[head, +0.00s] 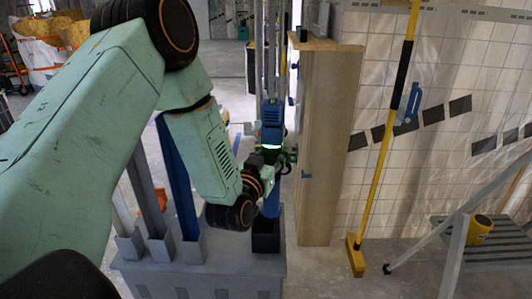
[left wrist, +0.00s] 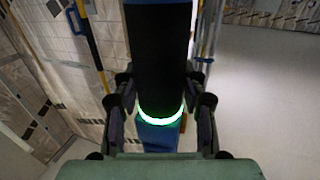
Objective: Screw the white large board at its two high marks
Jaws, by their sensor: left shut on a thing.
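My left gripper (head: 274,156) is shut on a blue and black power tool (head: 271,113) with a glowing green ring. The tool is upright. In the left wrist view, the fingers of my left gripper (left wrist: 160,110) sit on both sides of the tool's black body (left wrist: 158,50), with the green ring and a blue part below. A tall wooden panel or frame (head: 330,140) stands just right of the tool, seen nearly edge-on, with small blue marks on its side. I cannot make out a white large board or its high marks. My right gripper is not in view.
A grey rack base (head: 200,278) with upright slots is below my left arm. A yellow-handled broom (head: 384,150) leans on the tiled wall (head: 460,80). A metal-legged stand with a yellow can (head: 480,228) is at lower right. Bags of yellow material (head: 50,40) stand at far left.

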